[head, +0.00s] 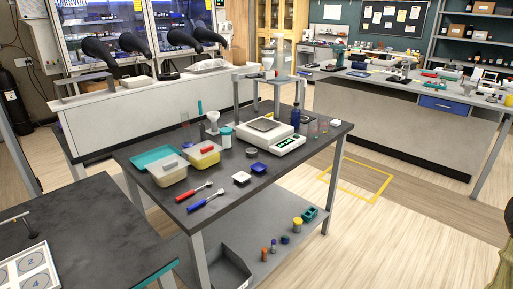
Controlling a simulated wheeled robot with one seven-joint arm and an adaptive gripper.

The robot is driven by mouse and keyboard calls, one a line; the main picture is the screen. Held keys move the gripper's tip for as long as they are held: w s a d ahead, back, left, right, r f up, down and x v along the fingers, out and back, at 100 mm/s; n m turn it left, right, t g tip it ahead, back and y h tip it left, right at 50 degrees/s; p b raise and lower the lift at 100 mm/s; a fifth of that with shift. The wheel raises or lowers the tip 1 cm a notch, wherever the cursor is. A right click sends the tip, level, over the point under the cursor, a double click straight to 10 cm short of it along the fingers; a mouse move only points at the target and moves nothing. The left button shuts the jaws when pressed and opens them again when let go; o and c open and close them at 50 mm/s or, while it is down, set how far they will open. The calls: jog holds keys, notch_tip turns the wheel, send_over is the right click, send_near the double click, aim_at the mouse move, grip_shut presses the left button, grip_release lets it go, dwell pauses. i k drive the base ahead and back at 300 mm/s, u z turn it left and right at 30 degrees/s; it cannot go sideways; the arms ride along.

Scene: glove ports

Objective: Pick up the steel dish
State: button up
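A small round dark grey dish (251,152), which looks like the steel dish, sits on the black-topped table (290,168). It stands in front of the white balance (276,138), between the tub with a yellow rim and the balance. It is small in the picture, so its inside is hard to make out. A white square dish (241,178) and a blue square dish (258,168) lie just in front of it. My gripper is not in view.
Tubs (168,170), a white jar (226,137), a blue bottle (296,117) and glasses stand around it. Red-handled (194,191) and blue-handled (206,200) tools lie at the front left. The tabletop's front right is clear. A lower shelf (262,255) holds small containers.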

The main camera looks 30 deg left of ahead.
aim_at(252, 152)
jog(key=u, duration=0.6)
jog(key=i, duration=0.85)
jog(key=u, duration=0.75)
